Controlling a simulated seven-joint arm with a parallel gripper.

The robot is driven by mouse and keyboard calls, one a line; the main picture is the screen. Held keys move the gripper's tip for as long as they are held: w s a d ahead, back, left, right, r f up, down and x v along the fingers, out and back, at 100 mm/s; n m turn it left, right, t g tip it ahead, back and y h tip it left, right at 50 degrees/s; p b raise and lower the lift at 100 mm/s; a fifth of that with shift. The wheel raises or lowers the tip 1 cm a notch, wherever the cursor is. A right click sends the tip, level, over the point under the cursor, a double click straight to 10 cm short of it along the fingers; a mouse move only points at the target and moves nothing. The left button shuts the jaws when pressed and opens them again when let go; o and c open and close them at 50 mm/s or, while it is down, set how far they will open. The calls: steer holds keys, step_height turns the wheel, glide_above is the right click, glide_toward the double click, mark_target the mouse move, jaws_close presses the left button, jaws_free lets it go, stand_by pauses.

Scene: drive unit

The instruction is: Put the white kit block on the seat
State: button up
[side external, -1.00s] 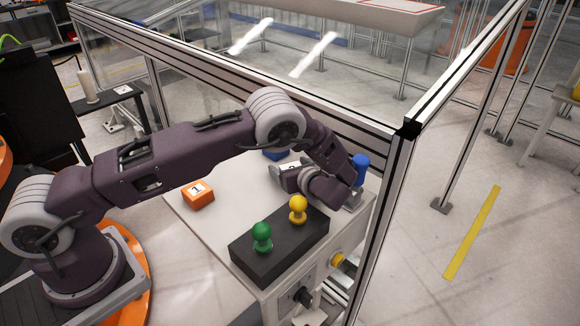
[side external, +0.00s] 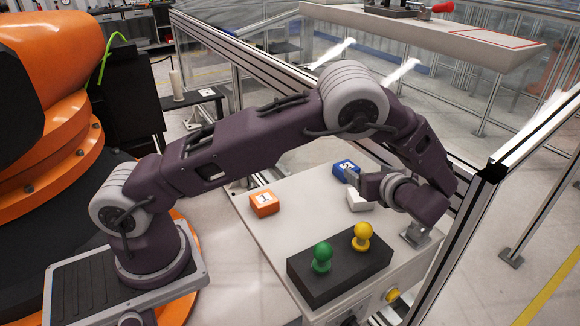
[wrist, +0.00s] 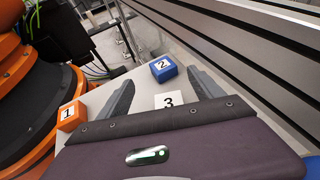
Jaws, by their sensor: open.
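The white block (side external: 358,203), marked 3, lies on the light table top, partly hidden behind my gripper in the side view. In the wrist view the white block (wrist: 168,101) shows between my fingers, its near part hidden by my gripper body. My gripper (side external: 364,184) is open and empty, beside and above the block in the side view. Its two dark fingers (wrist: 161,75) stand apart in the wrist view. I cannot tell which part is the seat; a black base (side external: 318,292) with a green knob (side external: 322,257) and a yellow knob (side external: 362,237) stands at the table front.
An orange block (side external: 264,203) marked 1 lies at the table's left, and a blue block (side external: 345,169) marked 2 lies behind the white one. A metal bracket (side external: 415,236) stands at the right edge. A framed barrier (side external: 487,175) runs along the back and right.

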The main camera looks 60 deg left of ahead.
steer(key=s+a+r+n+g+h, duration=0.3)
steer(key=s+r+n+h, duration=0.3)
steer(key=s+r+n, duration=0.65)
steer(key=s+d+r+n+t+h, duration=0.1)
steer(key=s+d+n+h, duration=0.1)
steer(key=s, duration=0.5)
steer(key=s+d+r+n+t+h, duration=0.1)
steer(key=s+d+r+n+h, duration=0.1)
steer(key=s+n, duration=0.2)
steer(key=s+d+r+n+t+h, duration=0.1)
steer(key=s+d+r+n+h, duration=0.1)
steer(key=s, duration=0.8)
steer(key=shift+d+r+n, duration=0.15)
steer(key=shift+d+n, duration=0.3)
steer(key=shift+n, duration=0.1)
steer(key=shift+o, duration=0.4)
steer(key=shift+s+d+n+t, duration=0.3)
steer(key=shift+s, duration=0.05)
